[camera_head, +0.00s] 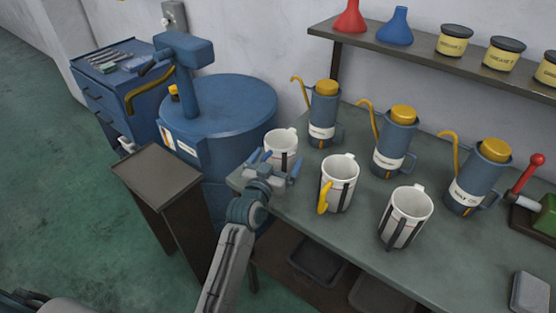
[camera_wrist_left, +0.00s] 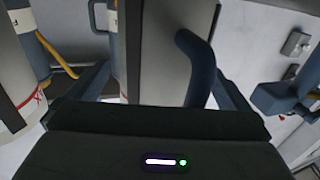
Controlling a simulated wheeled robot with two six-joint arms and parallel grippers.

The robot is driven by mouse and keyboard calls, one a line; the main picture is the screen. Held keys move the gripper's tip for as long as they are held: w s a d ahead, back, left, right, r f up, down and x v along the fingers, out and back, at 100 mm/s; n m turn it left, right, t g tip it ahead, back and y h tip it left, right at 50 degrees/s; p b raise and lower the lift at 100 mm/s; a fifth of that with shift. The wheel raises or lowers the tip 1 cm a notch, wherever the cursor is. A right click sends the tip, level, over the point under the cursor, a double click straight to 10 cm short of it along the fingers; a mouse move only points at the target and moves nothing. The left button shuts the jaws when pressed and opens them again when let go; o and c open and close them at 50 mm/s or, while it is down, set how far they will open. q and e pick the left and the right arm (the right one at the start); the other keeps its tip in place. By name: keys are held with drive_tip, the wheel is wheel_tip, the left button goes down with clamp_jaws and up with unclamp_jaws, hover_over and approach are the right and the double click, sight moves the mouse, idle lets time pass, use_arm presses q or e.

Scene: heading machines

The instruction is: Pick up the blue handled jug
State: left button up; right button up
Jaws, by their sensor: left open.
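The blue handled jug (camera_head: 282,141) is a white jug standing upright near the table's left edge in the head view. My left gripper (camera_head: 280,165) is in front of it and hides its lower part and handle. In the left wrist view, the jug's pale wall (camera_wrist_left: 168,50) and its dark blue handle (camera_wrist_left: 203,62) are between the two open fingers of my left gripper (camera_wrist_left: 165,90). The fingers seem apart from the handle. My right gripper is not in view.
Several blue oil cans (camera_head: 394,142) stand behind on the table (camera_head: 300,200). A blue drum (camera_head: 225,115) and a brown stand (camera_head: 157,175) are left.

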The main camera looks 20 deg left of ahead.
use_arm(q)
drive_tip(key=c, duration=1)
drive_tip(key=shift+c, duration=0.2)
drive_tip(key=shift+r, duration=0.15)
